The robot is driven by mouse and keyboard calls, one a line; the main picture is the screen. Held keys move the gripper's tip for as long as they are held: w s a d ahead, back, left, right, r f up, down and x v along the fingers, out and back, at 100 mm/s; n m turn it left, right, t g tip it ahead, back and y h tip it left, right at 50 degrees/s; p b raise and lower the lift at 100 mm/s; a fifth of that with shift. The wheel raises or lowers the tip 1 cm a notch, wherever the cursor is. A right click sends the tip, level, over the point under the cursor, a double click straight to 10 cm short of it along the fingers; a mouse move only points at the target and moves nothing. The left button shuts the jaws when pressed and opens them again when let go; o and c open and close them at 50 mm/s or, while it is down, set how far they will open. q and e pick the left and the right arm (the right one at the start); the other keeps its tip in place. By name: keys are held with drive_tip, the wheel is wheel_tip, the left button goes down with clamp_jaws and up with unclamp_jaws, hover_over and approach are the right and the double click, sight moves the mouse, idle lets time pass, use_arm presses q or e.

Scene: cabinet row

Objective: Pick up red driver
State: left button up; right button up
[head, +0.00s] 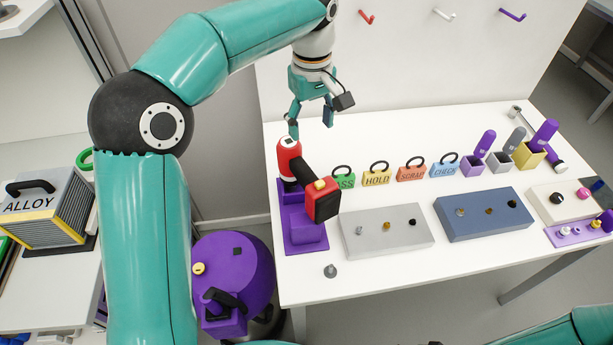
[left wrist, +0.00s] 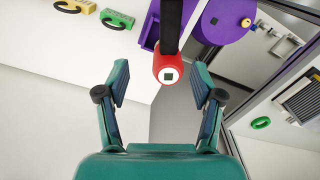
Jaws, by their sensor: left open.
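The red driver (head: 288,159) is a red and black power tool standing in a purple holder (head: 303,232) at the left end of the white table. Its red and black lower block (head: 322,200) juts toward the front right. My left gripper (head: 311,124) is open and empty, just above and behind the driver's red end. In the left wrist view the driver's round red end (left wrist: 168,72) with a dark square socket lies ahead, between and beyond the open fingers (left wrist: 160,90). The fingers do not appear to touch it. My right gripper is not in view.
Coloured tags, among them a yellow HOLD tag (head: 376,176), stand behind a grey block (head: 387,231) and a blue block (head: 484,213). Purple, grey and yellow bins sit farther right. A small grey part (head: 330,271) lies at the front edge. A purple drum (head: 235,270) stands left of the table.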

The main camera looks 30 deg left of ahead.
sight(302, 164)
use_arm(q)
drive_tip(key=f, duration=0.6)
drive_tip(key=a+f, duration=0.1)
drive_tip(key=f, duration=0.2)
drive_tip(key=shift+s+a, duration=0.1)
drive_tip(key=shift+s, duration=0.2)
drive_tip(key=shift+a+f, duration=0.2)
drive_tip(key=shift+f, duration=1.1)
drive_tip(key=shift+a+f, duration=0.2)
drive_tip(key=shift+f, duration=1.05)
drive_tip(key=shift+r, duration=0.1)
drive_tip(key=c, duration=1.2)
